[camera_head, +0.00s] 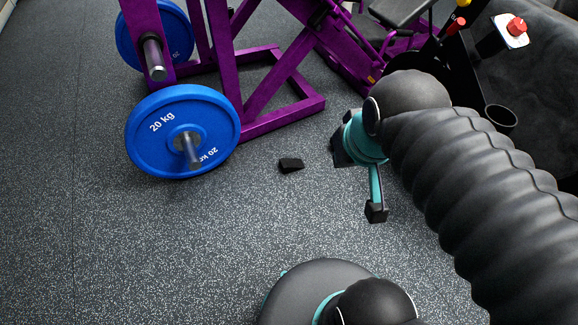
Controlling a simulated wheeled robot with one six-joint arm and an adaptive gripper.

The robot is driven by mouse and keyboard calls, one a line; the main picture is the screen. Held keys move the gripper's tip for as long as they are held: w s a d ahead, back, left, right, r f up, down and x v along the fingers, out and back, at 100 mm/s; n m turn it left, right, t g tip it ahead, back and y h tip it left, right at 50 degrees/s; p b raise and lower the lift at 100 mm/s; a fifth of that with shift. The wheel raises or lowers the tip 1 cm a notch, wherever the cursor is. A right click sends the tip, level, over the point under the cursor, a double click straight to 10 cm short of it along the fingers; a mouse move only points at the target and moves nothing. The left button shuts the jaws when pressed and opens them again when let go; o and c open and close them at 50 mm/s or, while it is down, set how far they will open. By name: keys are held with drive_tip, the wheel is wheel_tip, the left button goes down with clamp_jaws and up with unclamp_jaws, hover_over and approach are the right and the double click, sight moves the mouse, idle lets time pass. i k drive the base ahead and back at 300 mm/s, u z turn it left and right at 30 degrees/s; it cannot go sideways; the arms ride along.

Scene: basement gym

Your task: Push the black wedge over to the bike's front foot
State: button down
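The black wedge (291,165) lies on the speckled floor near the middle of the head camera view, small and dark. It is apart from the weight plate and from my gripper. My gripper (375,212), with teal and black parts, hangs to the right of the wedge and somewhat nearer to me. Its tip points down, and nothing shows held in it. Its fingers overlap from this angle, so I cannot tell whether they are open or shut. I cannot clearly pick out the bike's front foot; my arm covers much of the right side.
A purple machine frame (284,121) stands behind the wedge. A blue 20 kg plate (164,142) on it is left of the wedge. The floor (190,250) at front left is clear.

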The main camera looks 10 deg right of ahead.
sight(287, 165)
drive_tip(key=z, duration=0.5)
drive_tip(key=k, duration=0.6)
drive_tip(key=z, duration=0.65)
drive_tip(key=i, duration=0.75)
drive_tip(key=u, duration=0.95)
drive_tip(key=i, duration=0.65)
drive_tip(key=u, duration=0.7)
